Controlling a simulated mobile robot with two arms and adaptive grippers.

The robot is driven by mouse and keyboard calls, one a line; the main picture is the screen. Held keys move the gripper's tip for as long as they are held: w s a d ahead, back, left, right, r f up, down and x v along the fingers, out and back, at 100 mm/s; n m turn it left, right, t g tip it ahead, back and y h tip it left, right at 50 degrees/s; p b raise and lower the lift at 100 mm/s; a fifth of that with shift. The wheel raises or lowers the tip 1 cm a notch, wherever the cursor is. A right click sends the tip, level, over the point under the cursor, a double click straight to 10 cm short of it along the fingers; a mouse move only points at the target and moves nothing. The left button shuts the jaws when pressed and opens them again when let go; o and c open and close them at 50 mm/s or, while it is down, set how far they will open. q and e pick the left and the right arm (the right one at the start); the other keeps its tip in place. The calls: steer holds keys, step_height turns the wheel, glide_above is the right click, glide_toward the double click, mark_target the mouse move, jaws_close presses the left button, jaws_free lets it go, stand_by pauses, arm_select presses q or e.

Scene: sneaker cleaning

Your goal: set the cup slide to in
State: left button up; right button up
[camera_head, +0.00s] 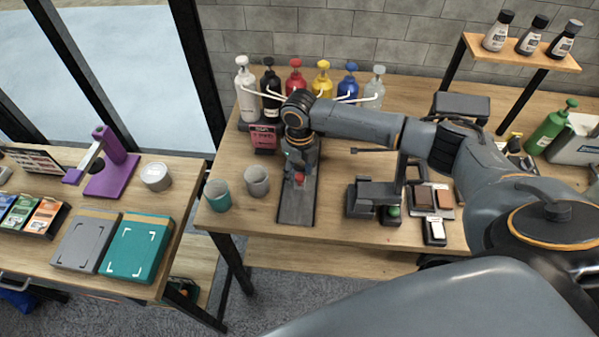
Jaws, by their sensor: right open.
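The cup slide appears to be the dark flat track (296,208) on the workbench, running from below the pump bottles towards the bench's front edge. A small red part (299,178) shows on it, at the tips of my right gripper. My right gripper (299,168) points down over the track and is open. Whether its fingers touch the red part cannot be told. The gripper and wrist hide the track's far end. No cup shows on the visible part of the track. My left gripper is not in view.
A teal cup (217,196) and a grey cup (256,181) stand left of the track. Several pump bottles (295,78) line the back. A dark device (375,195) stands to the right. A side table (185,190) is at left, across a gap.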

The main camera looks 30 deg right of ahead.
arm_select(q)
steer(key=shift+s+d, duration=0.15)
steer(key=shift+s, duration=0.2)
arm_select(e)
step_height(320, 180, up, 11)
steer(key=shift+r, duration=0.2)
steer(key=shift+a, duration=0.1)
